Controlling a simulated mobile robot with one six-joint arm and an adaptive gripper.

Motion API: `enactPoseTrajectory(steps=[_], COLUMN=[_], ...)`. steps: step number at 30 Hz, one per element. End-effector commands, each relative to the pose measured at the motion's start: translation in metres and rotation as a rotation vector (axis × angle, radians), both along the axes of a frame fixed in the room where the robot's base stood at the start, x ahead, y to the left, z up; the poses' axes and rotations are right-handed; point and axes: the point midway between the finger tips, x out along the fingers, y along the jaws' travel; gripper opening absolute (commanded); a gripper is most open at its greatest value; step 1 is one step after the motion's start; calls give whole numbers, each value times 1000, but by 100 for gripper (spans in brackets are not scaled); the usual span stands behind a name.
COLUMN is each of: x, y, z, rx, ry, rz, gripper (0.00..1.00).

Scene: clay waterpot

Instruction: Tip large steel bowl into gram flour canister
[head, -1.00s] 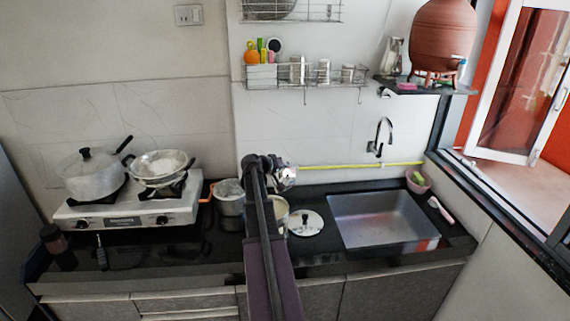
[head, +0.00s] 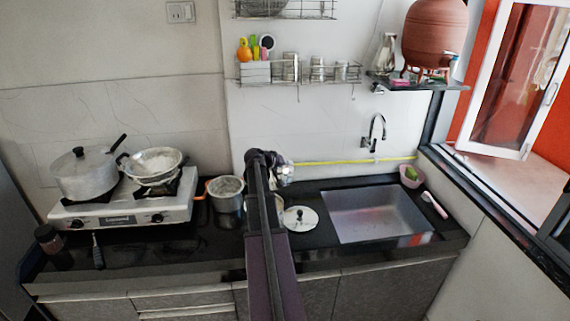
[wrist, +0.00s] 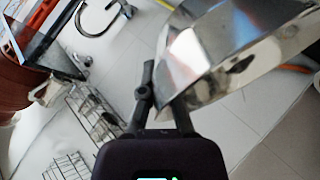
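The large steel bowl (wrist: 240,50) is shiny and fills the upper right of the wrist view, tilted in that picture. My gripper (wrist: 168,105) has its fingers at the bowl's near edge and appears shut on it. In the head view only a small shiny part of the bowl (head: 284,172) shows beside my arm's end, above the counter. My arm hides most of a container (head: 281,207) just right of it; I cannot tell whether this is the gram flour canister. A steel pot with pale contents (head: 226,193) stands left of my arm. The bowl's inside is not clear.
A gas stove (head: 125,212) at left carries a lidded pot (head: 85,177) and a pan (head: 155,165). A steel lid (head: 300,218) lies between my arm and the sink (head: 375,214). A wire rack (head: 300,72) and clay waterpot (head: 436,35) are above.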

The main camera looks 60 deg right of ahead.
Motion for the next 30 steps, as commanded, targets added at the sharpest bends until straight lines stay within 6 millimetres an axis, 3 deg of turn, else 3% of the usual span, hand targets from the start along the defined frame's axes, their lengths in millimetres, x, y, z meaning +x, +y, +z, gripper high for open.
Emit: enactPoseTrajectory(steps=[12, 30], x=[-11, -13], y=[-10, -12], z=[-10, -12], rx=[95, 117], ry=[-103, -125], rz=[-1, -1], gripper=[0, 0])
